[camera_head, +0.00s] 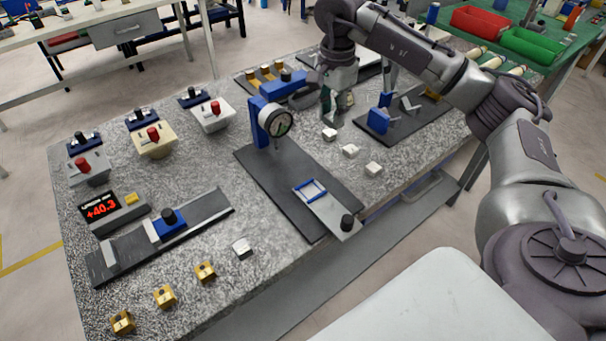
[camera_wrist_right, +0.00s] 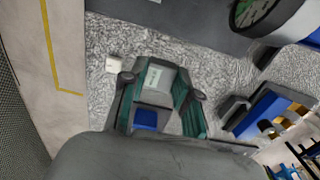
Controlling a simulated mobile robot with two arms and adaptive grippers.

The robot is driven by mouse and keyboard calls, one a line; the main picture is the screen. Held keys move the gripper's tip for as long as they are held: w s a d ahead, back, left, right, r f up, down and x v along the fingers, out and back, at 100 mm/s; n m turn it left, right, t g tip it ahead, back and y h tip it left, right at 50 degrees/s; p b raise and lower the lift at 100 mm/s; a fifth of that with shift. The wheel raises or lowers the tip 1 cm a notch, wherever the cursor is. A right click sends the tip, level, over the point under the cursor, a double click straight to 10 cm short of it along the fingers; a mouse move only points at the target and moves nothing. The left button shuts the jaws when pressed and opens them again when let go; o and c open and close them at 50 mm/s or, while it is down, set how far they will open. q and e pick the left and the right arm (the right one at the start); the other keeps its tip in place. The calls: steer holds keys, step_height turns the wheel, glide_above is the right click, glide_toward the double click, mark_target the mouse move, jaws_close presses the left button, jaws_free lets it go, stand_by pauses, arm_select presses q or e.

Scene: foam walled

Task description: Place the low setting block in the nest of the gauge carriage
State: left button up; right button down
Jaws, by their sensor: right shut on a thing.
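My right gripper (camera_head: 338,112) hangs above the granite top behind the row of small white blocks. In the wrist view its teal-padded fingers (camera_wrist_right: 160,100) are closed around a pale grey block with a white label (camera_wrist_right: 154,77); the label is too small to read. The gauge carriage (camera_head: 330,211) is a pale slide with a blue-edged, empty nest (camera_head: 311,190) and a black knob. It lies on a dark base plate, in front of the dial gauge (camera_head: 277,122) on its blue stand. The gripper and block are apart from the carriage. My left gripper is not in view.
Small white blocks (camera_head: 350,150) stand right of the carriage plate; one shows in the wrist view (camera_wrist_right: 113,64). A blue fixture (camera_head: 380,118) is right of the gripper. A readout (camera_head: 101,208), a slide fixture (camera_head: 167,222) and brass blocks (camera_head: 165,296) are at left.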

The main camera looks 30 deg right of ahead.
mark_target(311, 191)
steer(key=s+a+f, duration=0.1)
steer(key=a, duration=0.2)
steer(key=s+a+f+p, duration=0.1)
steer(key=s+a+f, duration=0.1)
steer(key=s+a+f+p, duration=0.1)
steer(key=s+a+f, duration=0.1)
steer(key=a, duration=0.1)
steer(key=shift+s+a+f, duration=0.25)
steer(key=shift+a, duration=0.05)
steer(key=shift+s+a+f, duration=0.1)
steer(key=shift+a+f, duration=0.05)
step_height(311, 191, down, 3)
steer(key=shift+f+p, duration=0.15)
steer(key=shift+p, duration=0.4)
steer(key=shift+f, duration=0.3)
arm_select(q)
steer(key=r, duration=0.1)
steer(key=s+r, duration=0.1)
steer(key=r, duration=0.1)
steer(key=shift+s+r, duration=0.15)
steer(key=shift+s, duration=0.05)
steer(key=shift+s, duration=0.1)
arm_select(e)
steer(key=shift+f, duration=0.2)
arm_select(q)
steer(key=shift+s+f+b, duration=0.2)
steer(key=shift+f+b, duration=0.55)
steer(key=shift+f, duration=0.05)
arm_select(e)
steer(key=shift+f, duration=0.45)
